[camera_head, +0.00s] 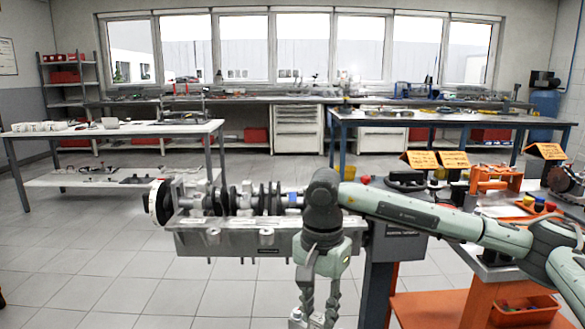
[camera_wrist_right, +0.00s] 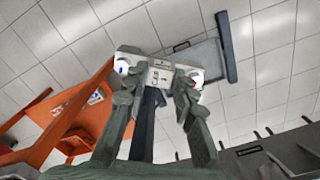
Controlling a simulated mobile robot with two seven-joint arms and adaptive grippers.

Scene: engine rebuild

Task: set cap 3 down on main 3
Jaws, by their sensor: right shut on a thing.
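My right gripper (camera_head: 317,312) hangs low in front of the engine block (camera_head: 215,243), at the bottom edge of the head view. In the right wrist view the gripper (camera_wrist_right: 157,82) is shut on a pale grey cap (camera_wrist_right: 158,76) with dark lettering, held between the fingertips. The block carries a crankshaft (camera_head: 245,200) lying along its top. Main 3 cannot be singled out; my right arm hides part of the block's right end. In the right wrist view a grey edge of the block (camera_wrist_right: 293,148) shows at lower right, apart from the cap. My left gripper is not in view.
An orange cart (camera_head: 430,308) with a red bin (camera_head: 525,312) stands at right. Orange signs (camera_head: 420,160) and parts crowd the bench above it. The tiled floor before the block is clear.

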